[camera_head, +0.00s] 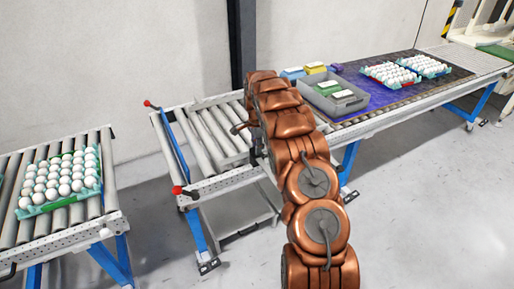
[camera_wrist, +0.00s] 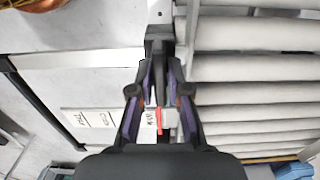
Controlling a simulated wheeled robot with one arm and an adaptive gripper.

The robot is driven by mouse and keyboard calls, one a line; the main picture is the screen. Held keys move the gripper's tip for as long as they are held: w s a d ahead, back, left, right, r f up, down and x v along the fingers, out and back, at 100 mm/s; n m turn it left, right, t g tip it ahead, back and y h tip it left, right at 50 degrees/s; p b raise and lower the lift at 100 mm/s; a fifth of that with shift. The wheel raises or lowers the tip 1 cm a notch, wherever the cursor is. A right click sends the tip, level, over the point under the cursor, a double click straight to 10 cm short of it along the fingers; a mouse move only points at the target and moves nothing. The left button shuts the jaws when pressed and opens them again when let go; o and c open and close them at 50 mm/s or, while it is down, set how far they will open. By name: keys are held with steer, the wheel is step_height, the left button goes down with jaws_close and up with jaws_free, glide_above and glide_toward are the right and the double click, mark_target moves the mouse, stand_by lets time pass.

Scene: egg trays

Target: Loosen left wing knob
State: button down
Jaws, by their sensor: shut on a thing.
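In the wrist view my gripper (camera_wrist: 160,98) points at the side rail of the roller conveyor, with its two fingers on either side of a narrow dark grey piece. The fingers are closed on this piece, which looks like the left wing knob (camera_wrist: 160,78); its wing shape is mostly hidden between them. A small red mark (camera_wrist: 159,121) shows behind the fingers, beside a white label. In the head view my copper arm reaches over the middle conveyor (camera_head: 215,184), and the knob cannot be made out there.
Rollers (camera_wrist: 255,95) lie close to the right of my gripper. Red-tipped handles (camera_head: 177,190) stick out at the middle conveyor's left end. An egg tray (camera_head: 60,201) rests on the left conveyor, across a gap. A grey crate (camera_head: 345,106) and two more egg trays stand at right.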

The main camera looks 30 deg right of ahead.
steer(key=shift+f+n+b, duration=0.15)
steer(key=shift+n+b, duration=0.15)
steer(key=shift+b, duration=0.2)
steer(key=n+b, duration=0.2)
steer(key=b, duration=0.1)
steer(key=shift+n+b, duration=0.3)
steer(key=shift+n, duration=0.1)
steer(key=n+b, duration=0.3)
steer(key=n, duration=0.1)
steer(key=shift+n+b, duration=0.3)
steer(key=n+b, duration=0.2)
steer(key=n, duration=0.4)
steer(key=n+b, duration=0.1)
steer(key=n, duration=0.1)
steer(key=shift+r+n, duration=0.2)
steer(key=shift+n, duration=0.1)
steer(key=shift+b, duration=0.3)
steer(key=c, duration=1.1)
jaws_free()
